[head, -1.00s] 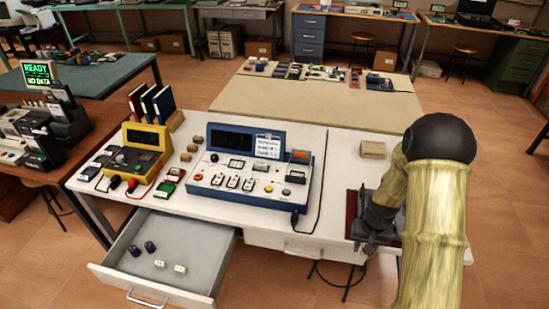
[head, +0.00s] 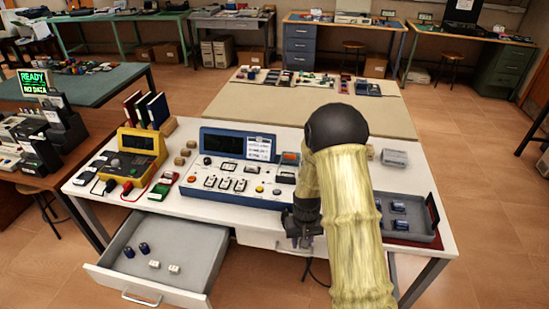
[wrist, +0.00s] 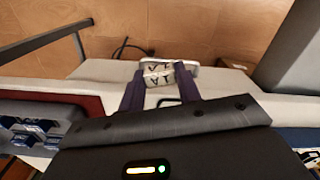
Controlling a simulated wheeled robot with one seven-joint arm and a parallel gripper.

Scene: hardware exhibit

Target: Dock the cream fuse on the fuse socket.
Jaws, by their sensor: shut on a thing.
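My gripper (head: 303,238) is low at the front edge of the white table, right of the blue-framed panel (head: 240,165). In the wrist view its purple fingers (wrist: 160,88) are shut on a small cream block with dark marks, the cream fuse (wrist: 158,74). The fuse is hidden or too small to make out in the head view. The panel carries white modules, knobs and a dark slotted part (head: 286,175) at its right end. I cannot tell which part is the fuse socket.
An open drawer (head: 205,255) at front left holds two dark blue and two cream pieces. A grey tray (head: 432,238) with several blue pieces lies right of my arm. A yellow meter (head: 142,145) stands left of the panel. A grey block (head: 394,157) lies behind the tray.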

